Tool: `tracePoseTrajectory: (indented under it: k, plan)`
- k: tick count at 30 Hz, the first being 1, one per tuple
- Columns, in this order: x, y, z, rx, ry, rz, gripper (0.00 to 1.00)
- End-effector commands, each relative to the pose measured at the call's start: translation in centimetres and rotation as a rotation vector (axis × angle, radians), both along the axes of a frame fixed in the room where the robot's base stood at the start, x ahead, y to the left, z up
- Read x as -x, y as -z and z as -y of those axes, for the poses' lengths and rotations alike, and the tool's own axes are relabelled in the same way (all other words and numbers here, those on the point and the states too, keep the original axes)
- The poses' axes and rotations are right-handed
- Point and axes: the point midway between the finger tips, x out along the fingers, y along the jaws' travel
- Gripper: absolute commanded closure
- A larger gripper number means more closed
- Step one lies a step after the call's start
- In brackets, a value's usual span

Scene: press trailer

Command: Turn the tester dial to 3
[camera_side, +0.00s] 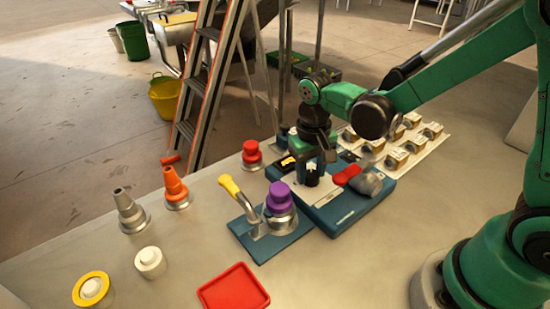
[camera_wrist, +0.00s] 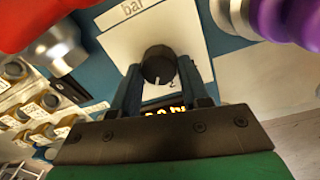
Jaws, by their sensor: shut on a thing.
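The tester is a blue box (camera_side: 342,212) with a white face plate (camera_wrist: 113,41) lettered "bar". Its black round dial (camera_wrist: 158,66) has a white pointer line and sits between my gripper's fingertips (camera_wrist: 160,76). The pointer aims toward the lower edge of the knob in the wrist view. A "2" is readable beside the dial; other scale marks are hidden by the fingers. An orange lit display (camera_wrist: 166,111) is partly covered by my gripper. In the side view my gripper (camera_side: 312,172) points down onto the tester, shut on the dial.
A purple knob (camera_side: 279,195) and a yellow-handled lever (camera_side: 230,188) stand close left of the tester. Several boxed parts (camera_side: 398,158) stand behind. A red tray (camera_side: 233,289) lies in front.

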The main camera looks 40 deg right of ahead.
Motion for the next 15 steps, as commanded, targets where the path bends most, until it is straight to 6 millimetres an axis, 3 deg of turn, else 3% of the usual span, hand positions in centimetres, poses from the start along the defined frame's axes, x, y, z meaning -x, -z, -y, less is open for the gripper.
tracePoseTrajectory:
  k: [15]
  plan:
    - [-0.04,-0.01,0.1,0.0,0.393,0.001,1.0]
